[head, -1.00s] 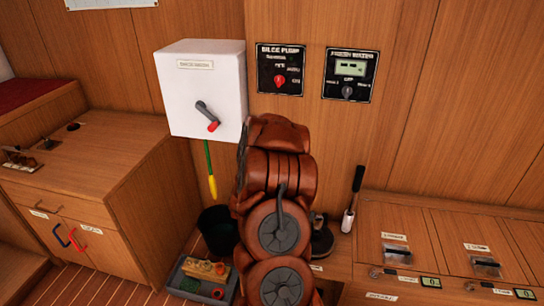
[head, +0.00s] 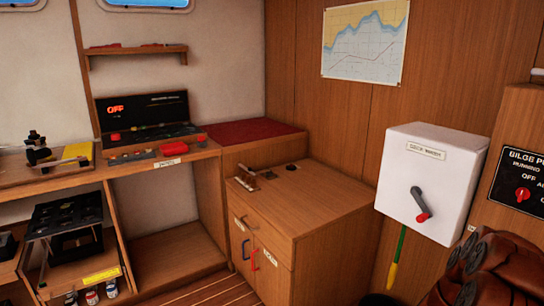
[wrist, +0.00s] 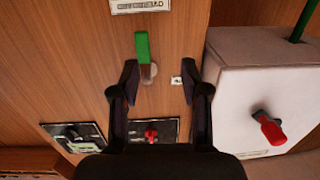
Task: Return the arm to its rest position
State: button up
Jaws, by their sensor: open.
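My gripper (wrist: 160,85) is open and empty in the wrist view, its two dark fingers spread in front of the wood wall. My brown arm (head: 490,275) shows at the lower right of the head view, folded; the gripper itself is not seen there. In the wrist view a green-handled item (wrist: 142,45) on the wall lies beyond the fingertips, apart from them. The white box (wrist: 260,85) with a red-tipped lever is to the right of the fingers.
In the head view the white box (head: 432,165) hangs on the wall beside my arm, with the bilge pump panel (head: 520,180) to its right. A wooden cabinet (head: 320,205) stands left of it. A desk holds a black device reading OFF (head: 145,112). A chart (head: 365,42) hangs above.

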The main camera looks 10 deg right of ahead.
jog(key=w+a+n+t+y, duration=0.15)
jog(key=w+a+y, duration=0.3)
jog(key=a, duration=0.45)
jog(key=w+a+n+t+y, duration=0.1)
jog(key=w+a+n+y, duration=0.3)
jog(key=a, duration=0.6)
jog(key=s+a+r+n+g+y, duration=0.15)
jog(key=s+a+y, duration=0.25)
jog(key=a, duration=0.7)
jog(key=s+a+n+g+y, duration=0.25)
jog(key=s+a, duration=0.25)
jog(key=a, duration=0.6)
jog(key=s+a+r+n+g, duration=0.1)
jog(key=s+a+r+g, duration=0.15)
jog(key=s, duration=0.75)
jog(key=s+a+r+n+g, duration=0.15)
jog(key=s+g, duration=0.25)
jog(key=s, duration=0.5)
jog(key=s+a+r+n+g, duration=0.1)
jog(key=s+a+r+g, duration=0.15)
jog(key=s, duration=0.75)
jog(key=s+p+v, duration=0.2)
jog(key=p+v, duration=1.1)
jog(key=shift+d+r+t+y+p, duration=0.35)
jog(key=shift+r+t, duration=0.1)
jog(key=shift+r, duration=0.15)
